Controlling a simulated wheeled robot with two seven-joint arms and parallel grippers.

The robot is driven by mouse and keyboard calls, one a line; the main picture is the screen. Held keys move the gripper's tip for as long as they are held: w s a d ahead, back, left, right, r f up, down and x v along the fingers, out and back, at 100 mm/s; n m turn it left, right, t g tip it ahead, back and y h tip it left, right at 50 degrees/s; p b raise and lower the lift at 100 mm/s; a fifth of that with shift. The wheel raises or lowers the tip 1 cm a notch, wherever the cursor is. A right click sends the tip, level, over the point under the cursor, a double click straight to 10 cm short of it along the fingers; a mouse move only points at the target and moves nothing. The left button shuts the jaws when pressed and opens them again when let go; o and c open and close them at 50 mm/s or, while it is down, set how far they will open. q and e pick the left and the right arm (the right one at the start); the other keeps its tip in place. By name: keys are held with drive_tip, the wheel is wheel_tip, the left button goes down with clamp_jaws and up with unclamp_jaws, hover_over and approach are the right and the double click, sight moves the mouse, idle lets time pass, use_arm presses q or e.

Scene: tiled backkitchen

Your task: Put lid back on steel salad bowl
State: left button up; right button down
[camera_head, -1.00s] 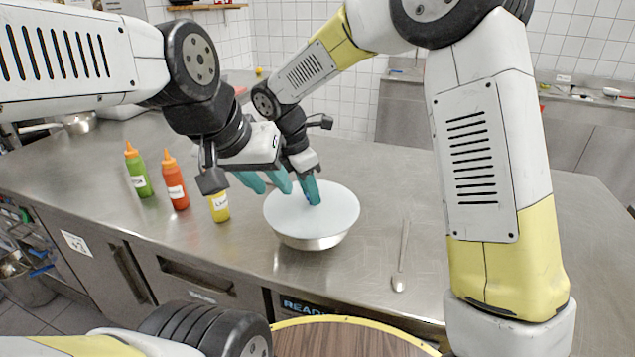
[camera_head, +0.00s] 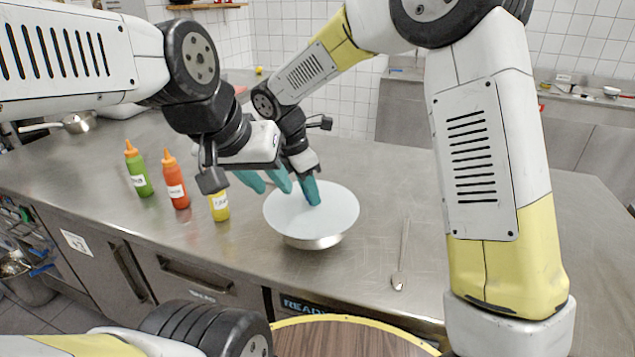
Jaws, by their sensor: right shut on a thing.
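The steel salad bowl (camera_head: 313,243) stands on the steel counter, right of the bottles. The pale round lid (camera_head: 335,212) lies over the bowl's opening and hides its inside. I cannot tell whether the lid touches the rim all round. My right gripper (camera_head: 311,199) points down at the middle of the lid and is shut on it, at its handle, which the teal fingers mostly hide. My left gripper (camera_head: 266,184) is open and empty, just left of the right one, above the lid's far left edge.
A yellow bottle (camera_head: 219,208), a red bottle (camera_head: 176,184) and a green bottle (camera_head: 138,172) stand left of the bowl. A spoon (camera_head: 402,255) lies to its right. The counter's front edge is close to the bowl. The counter behind the spoon is clear.

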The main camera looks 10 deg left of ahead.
drive_tip(key=c, duration=0.6)
unclamp_jaws()
drive_tip(key=shift+r, duration=0.1)
drive_tip(key=shift+r, duration=3.4)
clamp_jaws()
